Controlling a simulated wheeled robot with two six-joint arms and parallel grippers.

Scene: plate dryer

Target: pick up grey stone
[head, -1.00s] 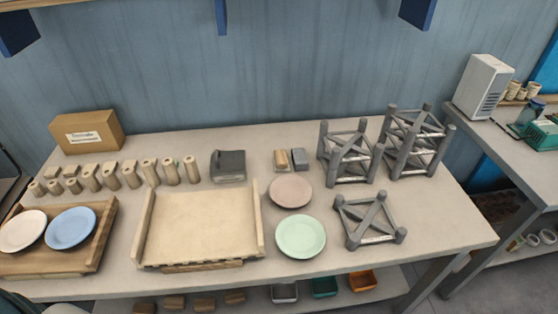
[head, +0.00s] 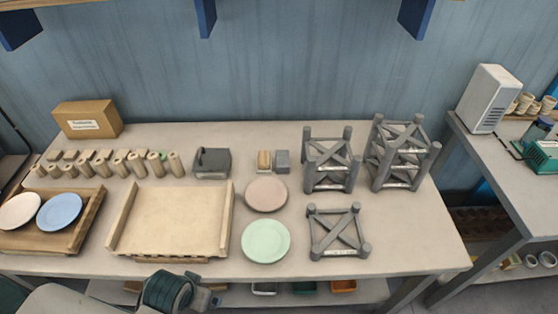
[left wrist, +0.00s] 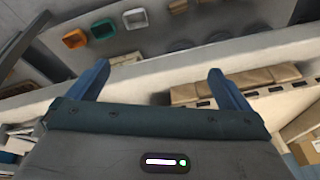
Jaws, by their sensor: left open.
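A small grey block (head: 282,161), likely the grey stone, lies on the table beside a similar tan block (head: 264,161). A larger dark grey block (head: 212,162) sits to their left, behind the wooden tray. My left gripper (left wrist: 158,70) is open and empty in the left wrist view, by the table's front edge. Part of my left arm (head: 168,290) shows at the bottom of the head view, well in front of the blocks. The grey block does not show in the left wrist view. My right gripper is out of view.
Ahead of the small blocks lie a pinkish plate (head: 265,195) and a green plate (head: 265,241). Grey racks (head: 331,165) stand to the right. A wooden tray (head: 228,220) and several wooden pegs (head: 137,164) are to the left.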

